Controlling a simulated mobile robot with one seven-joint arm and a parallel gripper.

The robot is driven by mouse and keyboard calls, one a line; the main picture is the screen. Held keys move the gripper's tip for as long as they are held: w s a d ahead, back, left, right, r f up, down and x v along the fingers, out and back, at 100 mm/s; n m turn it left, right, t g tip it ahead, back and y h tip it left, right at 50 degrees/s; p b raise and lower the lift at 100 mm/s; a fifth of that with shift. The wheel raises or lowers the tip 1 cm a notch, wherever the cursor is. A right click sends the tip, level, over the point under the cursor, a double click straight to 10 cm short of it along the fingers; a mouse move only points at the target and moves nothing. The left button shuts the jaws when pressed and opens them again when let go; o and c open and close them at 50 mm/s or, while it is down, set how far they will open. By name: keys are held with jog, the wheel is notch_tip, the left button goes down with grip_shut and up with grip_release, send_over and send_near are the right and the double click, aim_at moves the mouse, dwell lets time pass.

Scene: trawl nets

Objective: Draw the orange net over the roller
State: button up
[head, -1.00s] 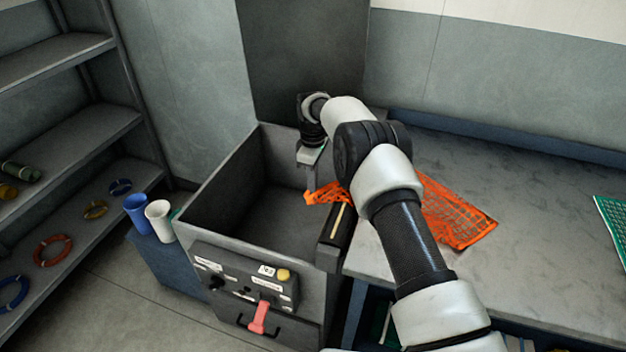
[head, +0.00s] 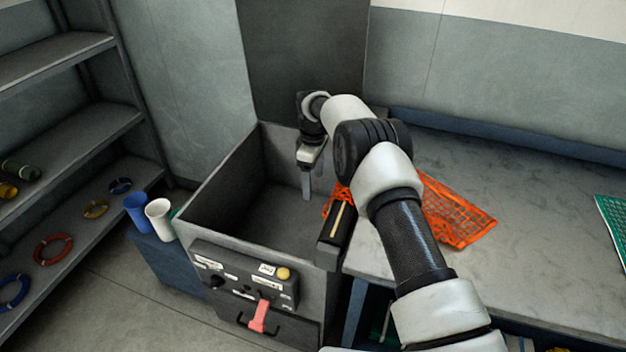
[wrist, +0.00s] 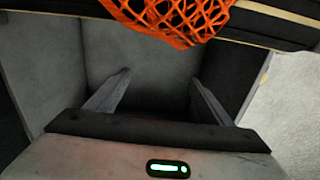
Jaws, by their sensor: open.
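The orange net (head: 458,212) lies on the grey table, partly hidden behind my arm. Its left end reaches over the dark roller (head: 337,226) at the bin's right edge and hangs down a little on the bin side. In the wrist view the net's end (wrist: 172,16) droops over the roller (wrist: 268,27) at the top of the picture. My gripper (head: 306,192) points down into the grey bin, left of the roller. In the wrist view its fingers (wrist: 158,95) are wide apart with nothing between them, clear of the net.
The open bin (head: 215,182) has a front panel with a red lever (head: 259,317) and a yellow button (head: 284,273). A blue cup (head: 137,212) and a white cup (head: 158,219) stand at its left.

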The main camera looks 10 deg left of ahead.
jog(key=shift+r, duration=0.15)
notch_tip(320, 180, up, 5)
jog(key=shift+r+p, duration=0.1)
jog(key=shift+p, duration=1.1)
